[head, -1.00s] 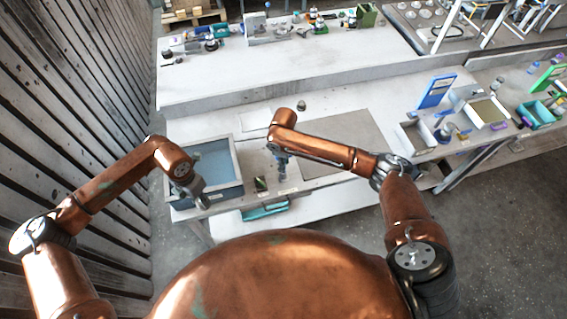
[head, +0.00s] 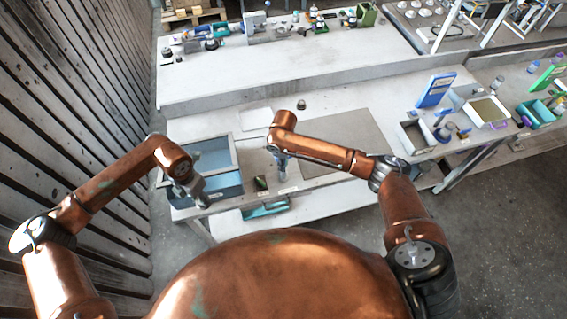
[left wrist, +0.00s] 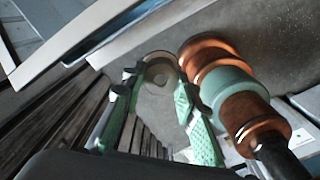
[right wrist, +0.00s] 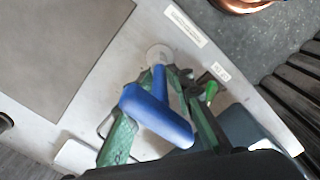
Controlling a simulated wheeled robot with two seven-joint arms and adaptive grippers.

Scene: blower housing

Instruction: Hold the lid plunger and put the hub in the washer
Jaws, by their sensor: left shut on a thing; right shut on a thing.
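The washer (head: 233,190) is a blue tank with a grey-framed top at the bench's left end. Its framed top stands raised, with blue tank wall showing below. My left gripper (head: 203,199) is at the washer's front edge. In the left wrist view its green fingers (left wrist: 150,95) are shut on a round grey-brown disc, seemingly the hub (left wrist: 160,72). My right gripper (head: 283,172) is over the bench right of the washer. In the right wrist view its green fingers (right wrist: 155,110) are shut around a blue T-shaped handle, seemingly the lid plunger (right wrist: 160,118).
A grey mat (head: 350,140) lies right of my right gripper. A small dark round part (head: 301,104) stands behind it. A teal drawer (head: 265,207) sits below the bench front. Bins and a blue panel (head: 436,90) stand at the right.

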